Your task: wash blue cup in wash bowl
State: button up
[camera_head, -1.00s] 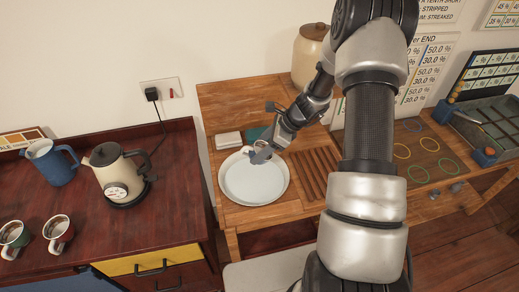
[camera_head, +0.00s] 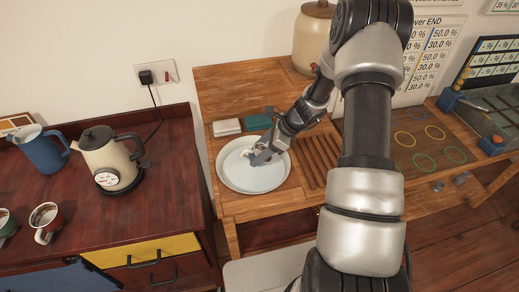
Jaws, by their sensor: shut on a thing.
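The wash bowl (camera_head: 238,181) is a wide, round, pale basin on the wooden bench in the middle of the view. My gripper (camera_head: 262,157) is over the bowl's interior, near its middle, pointing down and left. It is shut on a small cup (camera_head: 257,149), of which a pale rim and part of the side show. The fingers hide much of the cup, so its blue colour is not clear. I cannot tell whether the cup touches the bowl's bottom.
A slatted wooden rack (camera_head: 317,160) lies right of the bowl.

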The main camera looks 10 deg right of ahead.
jog(key=shift+f+b, duration=2.9)
jog(key=shift+f, duration=1.1)
jog(key=shift+a, duration=1.4)
jog(key=shift+d, duration=2.8)
jog(key=shift+a+b, duration=0.5)
jog(key=shift+a, duration=2.3)
jog(key=shift+d, duration=2.8)
jog(key=shift+a, duration=1.4)
notch_tip(320, 180, up, 10)
jog(key=p, duration=0.7)
